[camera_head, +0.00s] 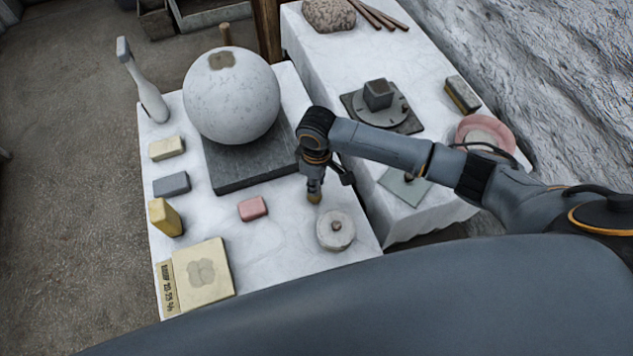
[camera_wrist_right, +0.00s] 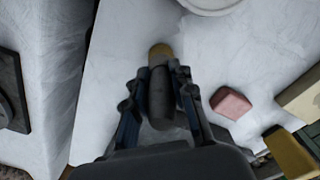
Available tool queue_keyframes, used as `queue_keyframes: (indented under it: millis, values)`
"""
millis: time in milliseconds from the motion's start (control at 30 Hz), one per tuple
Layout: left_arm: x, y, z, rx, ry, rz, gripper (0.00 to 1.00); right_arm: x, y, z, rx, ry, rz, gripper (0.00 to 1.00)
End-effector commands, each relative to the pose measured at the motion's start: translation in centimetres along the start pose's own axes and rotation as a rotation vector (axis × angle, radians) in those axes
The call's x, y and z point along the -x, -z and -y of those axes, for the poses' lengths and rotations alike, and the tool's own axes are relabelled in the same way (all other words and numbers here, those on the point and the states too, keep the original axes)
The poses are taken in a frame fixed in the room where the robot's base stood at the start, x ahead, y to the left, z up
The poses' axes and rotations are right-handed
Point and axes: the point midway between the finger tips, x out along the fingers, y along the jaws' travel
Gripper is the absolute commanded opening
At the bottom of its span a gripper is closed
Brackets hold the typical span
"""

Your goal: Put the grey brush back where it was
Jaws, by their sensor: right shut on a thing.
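The grey brush (camera_wrist_right: 162,90) is between the fingers of my right gripper (camera_wrist_right: 160,75), in the right wrist view. It has a dark grey body and a tan end. In the head view my right gripper (camera_head: 314,184) is shut on it over the white-covered front table, and the tan end (camera_head: 314,198) points down. I cannot tell whether this end touches the cloth. A round pale lidded thing (camera_head: 336,230) is just below and right of it; a pink block (camera_head: 253,208) is to its left. My left gripper is not in view.
A large plaster sphere (camera_head: 231,100) rests on a dark slab (camera_head: 237,170). A tall pale tool (camera_head: 147,90) stands at the back left corner. Blocks and a yellow board (camera_head: 203,272) line the left side. A second table (camera_head: 330,60) stands to the right.

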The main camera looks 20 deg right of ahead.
Motion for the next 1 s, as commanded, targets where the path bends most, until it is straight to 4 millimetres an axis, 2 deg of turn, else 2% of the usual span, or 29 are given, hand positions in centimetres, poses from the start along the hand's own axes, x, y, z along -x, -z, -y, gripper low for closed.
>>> queue_keyframes:
  millis: [367, 400, 500, 833, 1000]
  values:
    - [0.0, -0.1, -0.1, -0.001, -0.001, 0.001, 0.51, -0.7, 0.0, 0.0, -0.001, 0.000, -0.001, 0.00]
    - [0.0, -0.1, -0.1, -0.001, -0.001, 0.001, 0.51, -0.7, 0.0, 0.0, -0.001, 0.000, -0.001, 0.28]
    - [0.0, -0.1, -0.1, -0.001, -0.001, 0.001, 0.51, -0.7, 0.0, 0.0, 0.000, 0.000, -0.001, 0.47]
    - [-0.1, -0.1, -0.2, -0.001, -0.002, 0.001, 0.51, -0.5, 0.0, 0.0, 0.000, 0.000, -0.002, 0.47]
    - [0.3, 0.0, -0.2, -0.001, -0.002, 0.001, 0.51, 1.6, 0.1, 0.0, 0.001, -0.001, -0.005, 0.47]
